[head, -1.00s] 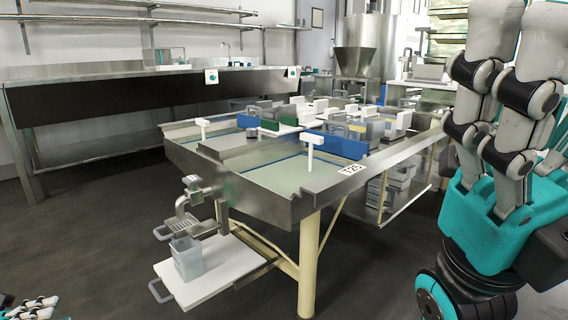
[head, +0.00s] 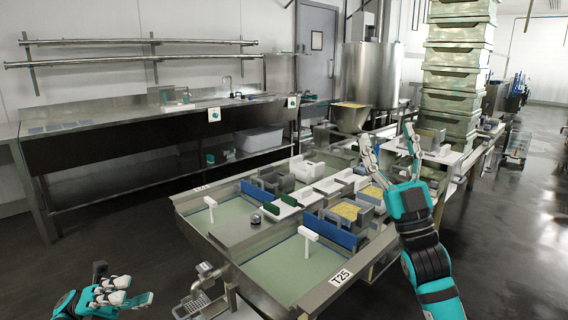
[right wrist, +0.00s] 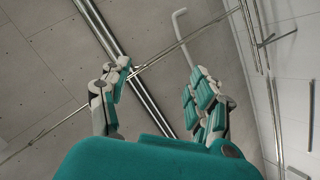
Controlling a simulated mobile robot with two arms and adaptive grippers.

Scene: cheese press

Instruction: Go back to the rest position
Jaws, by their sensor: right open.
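My right gripper (head: 388,145) stands up at the right of the head view, in front of the far end of the press table. Its teal and white fingers are spread apart with nothing between them. The right wrist view shows the same open, empty fingers (right wrist: 160,90) against the grey ceiling. My left gripper (head: 110,293) is low at the left edge region of the head view, over the dark floor and apart from the table. I see no object in it, but its finger opening is not clear.
The metal press table (head: 335,284) fills the middle, with white and blue dividers and yellow-filled moulds (head: 347,210). A tall stack of pale green crates (head: 456,75) stands behind at right. A long steel counter (head: 110,140) runs along the left wall. Dark floor is free at left and right.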

